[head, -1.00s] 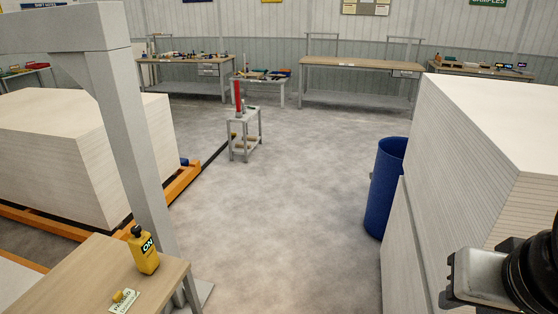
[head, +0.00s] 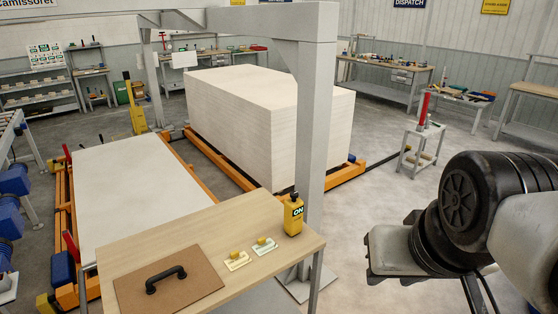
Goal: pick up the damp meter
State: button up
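I cannot single out a damp meter for certain. A yellow upright device (head: 293,216) with a black top and an "ON" label stands at the right corner of the near wooden table (head: 215,222). Two small yellow pieces on cards, the left one (head: 236,258) and the right one (head: 264,245), lie beside it on the table. My arm shows large at the right edge in the head view, well apart from the table. Its fingertips do not show, so I cannot see whether it holds anything.
A brown board (head: 205,289) with a black handle (head: 165,279) lies on the table's near left. A grey gantry post (head: 314,130) rises just behind the table. A white board stack (head: 270,120) and a flat white panel (head: 130,180) lie beyond. Open floor (head: 385,215) extends right.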

aim_at(293, 212)
jog(key=i+l+u, duration=0.1)
jog(key=u, duration=0.4)
jog(key=i+l+u, duration=0.2)
jog(key=u, duration=0.3)
jog(key=i+l+u, duration=0.1)
jog(key=l+u, duration=0.15)
jog(key=u, duration=0.2)
jog(key=i+l+u, duration=0.2)
jog(key=l, duration=0.3)
jog(key=l+u, duration=0.25)
jog(key=l, duration=0.25)
jog(key=i+l, duration=0.1)
jog(key=l, duration=0.5)
